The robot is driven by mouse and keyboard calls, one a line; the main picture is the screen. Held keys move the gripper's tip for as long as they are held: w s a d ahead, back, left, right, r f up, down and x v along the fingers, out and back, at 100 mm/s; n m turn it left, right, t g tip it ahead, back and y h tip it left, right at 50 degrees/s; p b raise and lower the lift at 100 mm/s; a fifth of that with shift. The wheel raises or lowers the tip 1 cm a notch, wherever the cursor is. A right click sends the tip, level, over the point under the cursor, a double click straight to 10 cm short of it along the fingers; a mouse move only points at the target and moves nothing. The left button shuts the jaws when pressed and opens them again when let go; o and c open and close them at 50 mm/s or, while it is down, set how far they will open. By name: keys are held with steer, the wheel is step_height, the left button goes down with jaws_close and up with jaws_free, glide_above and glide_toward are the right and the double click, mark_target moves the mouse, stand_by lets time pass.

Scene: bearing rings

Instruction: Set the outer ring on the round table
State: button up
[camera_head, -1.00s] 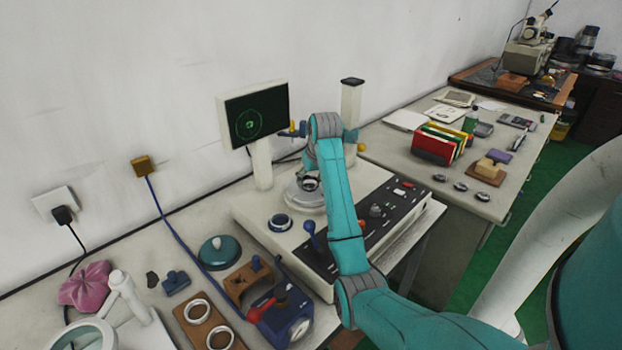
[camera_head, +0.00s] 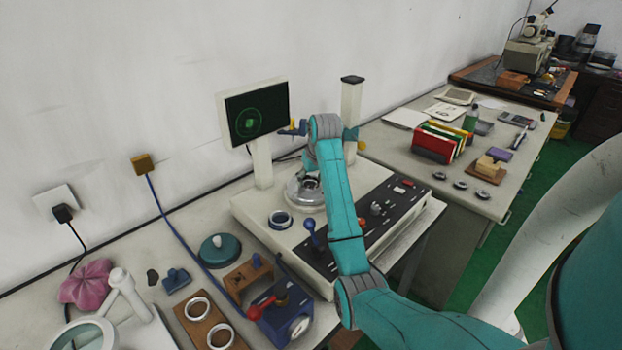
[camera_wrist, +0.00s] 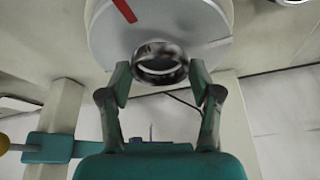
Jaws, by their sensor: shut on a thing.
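The outer ring (camera_wrist: 160,77) is a shiny metal ring between the fingertips of my gripper (camera_wrist: 160,70) in the wrist view. My gripper is shut on it from both sides. The round table (camera_wrist: 108,38) is a pale grey disc with a red mark, right behind the ring in the wrist view. In the head view the round table (camera_head: 296,194) sits on the cream machine, and my gripper (camera_head: 311,178) is over it, partly hidden by my arm. The ring is at or very close to the table's surface; I cannot tell whether they touch.
A dark ring (camera_head: 280,221) lies on the machine's left part. The black control panel (camera_head: 372,228) is at its right. A wooden board (camera_head: 207,326) with two rings is at front left.

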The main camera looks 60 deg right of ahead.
steer(key=o, duration=1.3)
